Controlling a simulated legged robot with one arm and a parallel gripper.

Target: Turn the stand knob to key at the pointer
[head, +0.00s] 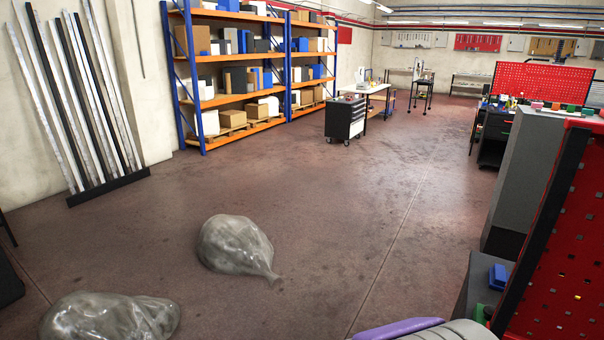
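The stand knob, its key mark and the pointer cannot be made out in the head view. No gripper fingers show in this view. A purple edge and a light grey rounded part (450,331) show at the bottom right; I cannot tell what they belong to.
Two clear plastic bags (237,246) (112,318) lie on the floor at left. A red perforated panel (565,245) and a grey cabinet (524,185) stand close on the right. Blue-orange shelves (232,100) and a dark drawer cart (344,120) stand farther back. The middle floor is clear.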

